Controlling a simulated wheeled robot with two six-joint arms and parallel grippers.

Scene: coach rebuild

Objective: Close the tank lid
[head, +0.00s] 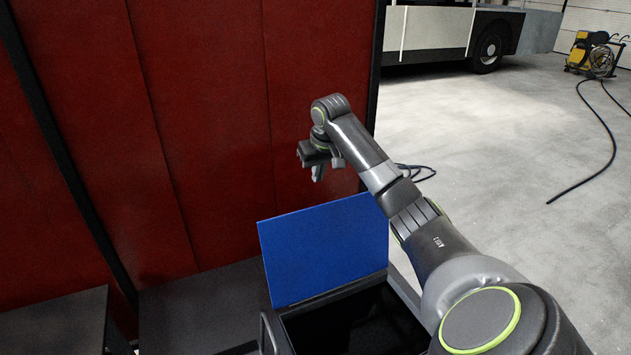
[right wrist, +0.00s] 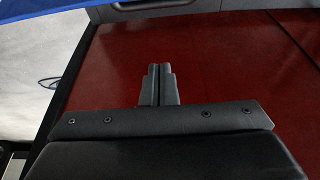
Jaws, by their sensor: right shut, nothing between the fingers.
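The tank (head: 272,335) is a dark box at the bottom centre of the head view, with its black inside showing. Its blue lid (head: 322,248) stands open, raised at the far side of the opening. My right gripper (head: 318,174) is above and behind the lid's top edge, apart from it in the picture, and points down. Its fingers are together and empty, as the right wrist view (right wrist: 160,72) also shows. A blue strip of the lid (right wrist: 35,8) crosses the top left of that view. My left gripper is not in view.
Red panels (head: 200,120) stand close behind the gripper, with a dark post (head: 375,70) at their right end. Dark seats or benches (head: 205,305) lie left of the tank. Open concrete floor (head: 480,140) lies right, with a hose (head: 602,125) and a yellow machine (head: 592,52) farther off.

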